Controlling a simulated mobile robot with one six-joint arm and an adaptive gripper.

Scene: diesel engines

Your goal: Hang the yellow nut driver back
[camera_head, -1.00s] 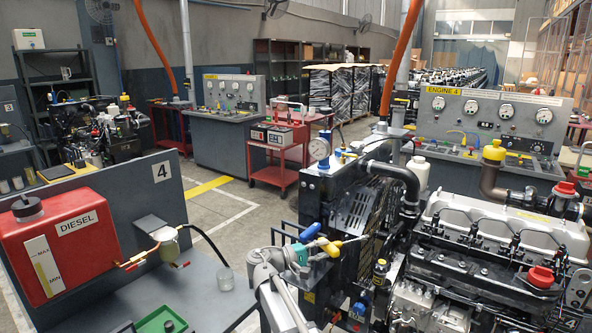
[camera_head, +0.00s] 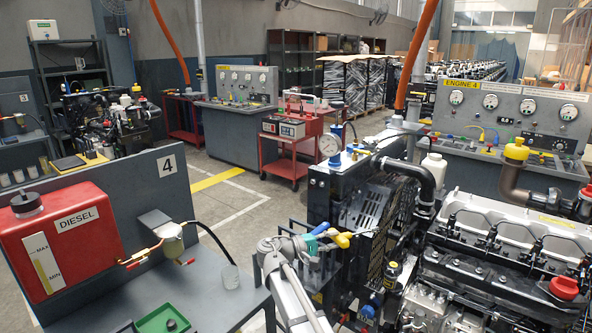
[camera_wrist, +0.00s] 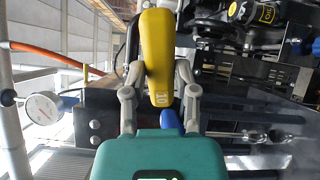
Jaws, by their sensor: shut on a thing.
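The yellow nut driver (camera_head: 342,240) is in my gripper, in front of the dark engine frame. Its thin shaft points to the right in the head view. In the wrist view the yellow handle (camera_wrist: 157,58), marked 10, stands between the two grey fingers of my gripper (camera_wrist: 159,88). The gripper is shut on it. A blue piece (camera_wrist: 169,121) shows just below the handle there, and blue (camera_head: 318,229) also shows beside it in the head view. I cannot tell what it belongs to. I cannot make out a hanging place for the driver.
The engine (camera_head: 500,250) fills the right side, with a pressure gauge (camera_head: 330,144) on its frame. A red diesel tank (camera_head: 62,238) and a green tray (camera_head: 162,319) are on the grey bench at left. A red trolley (camera_head: 290,145) stands behind. The floor between is open.

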